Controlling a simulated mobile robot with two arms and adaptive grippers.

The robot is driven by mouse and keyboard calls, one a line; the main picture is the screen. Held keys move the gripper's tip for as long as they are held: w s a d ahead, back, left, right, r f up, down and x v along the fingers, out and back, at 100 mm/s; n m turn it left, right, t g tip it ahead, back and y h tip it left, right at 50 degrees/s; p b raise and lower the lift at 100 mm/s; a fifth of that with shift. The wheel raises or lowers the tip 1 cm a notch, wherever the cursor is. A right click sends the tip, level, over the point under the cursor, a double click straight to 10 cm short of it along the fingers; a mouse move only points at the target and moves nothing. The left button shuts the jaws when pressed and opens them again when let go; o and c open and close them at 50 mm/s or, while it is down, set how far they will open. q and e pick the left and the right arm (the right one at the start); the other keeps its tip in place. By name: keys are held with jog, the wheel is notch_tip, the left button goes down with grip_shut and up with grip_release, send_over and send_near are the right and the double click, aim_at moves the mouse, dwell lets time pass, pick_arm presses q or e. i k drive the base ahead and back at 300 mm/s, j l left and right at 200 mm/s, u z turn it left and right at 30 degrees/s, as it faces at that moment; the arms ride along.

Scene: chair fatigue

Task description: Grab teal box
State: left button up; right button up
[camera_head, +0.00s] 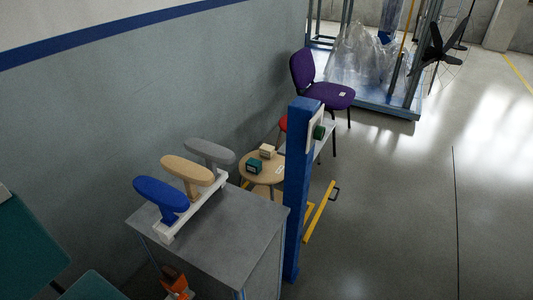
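A small teal box (254,167) sits on a round wooden stool or table (247,178), beyond the grey cabinet. A small cream box (267,151) stands just behind it to the right. The teal box is small in the head view, and its visible sides are not blocked. Neither of my grippers shows in this view.
A grey cabinet (235,233) carries blue, tan and grey armrests on a white rail (190,208). A blue post (297,200) rises beside it, with yellow bars (318,214) at its right. A purple chair (325,92) stands behind. Open floor lies to the right.

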aim_at(253, 165)
jog(key=u, duration=0.8)
jog(key=i+l+u, duration=0.1)
jog(key=l+u, duration=0.85)
jog(key=k+l+u, duration=0.1)
jog(key=l+u, duration=0.35)
jog(key=k+l+u, duration=0.1)
jog(key=l+u, duration=0.35)
